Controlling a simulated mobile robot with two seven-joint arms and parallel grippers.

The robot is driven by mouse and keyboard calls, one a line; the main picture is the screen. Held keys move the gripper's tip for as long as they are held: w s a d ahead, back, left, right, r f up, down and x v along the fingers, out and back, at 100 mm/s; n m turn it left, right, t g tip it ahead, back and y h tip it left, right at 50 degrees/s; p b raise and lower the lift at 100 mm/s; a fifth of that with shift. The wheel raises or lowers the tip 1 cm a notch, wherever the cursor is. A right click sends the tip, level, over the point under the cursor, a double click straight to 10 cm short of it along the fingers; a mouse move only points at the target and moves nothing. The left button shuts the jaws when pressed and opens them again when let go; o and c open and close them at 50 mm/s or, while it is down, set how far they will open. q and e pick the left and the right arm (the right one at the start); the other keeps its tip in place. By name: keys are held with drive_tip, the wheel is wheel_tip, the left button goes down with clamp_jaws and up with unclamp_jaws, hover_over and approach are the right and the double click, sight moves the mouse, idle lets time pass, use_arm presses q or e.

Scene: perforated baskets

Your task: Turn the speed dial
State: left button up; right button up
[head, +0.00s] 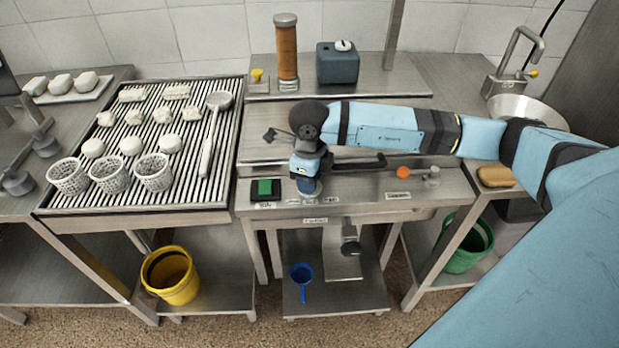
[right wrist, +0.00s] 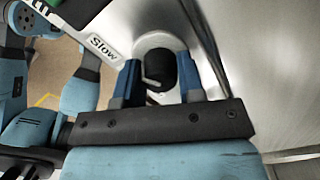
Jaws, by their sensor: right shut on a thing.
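The speed dial (right wrist: 160,72) is a dark round knob on a pale round plate, seen in the right wrist view. My right gripper (right wrist: 158,80) has its two blue fingers on either side of the dial and is shut on it. In the head view my right gripper (head: 310,187) points down at the front panel of the middle steel bench and hides the dial. A "Slow" label (right wrist: 103,48) sits beside the dial plate. Which way the dial is set is not clear. My left gripper is in neither view.
A green switch (head: 265,187) in a black housing sits left of the gripper. A slatted table (head: 222,170) with perforated baskets (head: 110,175) stands left. An orange-brown cylinder (head: 286,55) and a grey-blue box (head: 338,65) stand behind.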

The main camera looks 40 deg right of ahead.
drive_tip(key=o, duration=0.6)
drive_tip(key=shift+o, duration=0.2)
drive_tip(key=shift+r, duration=0.15)
drive_tip(key=shift+r, duration=0.35)
wheel_tip(320, 180, up, 13)
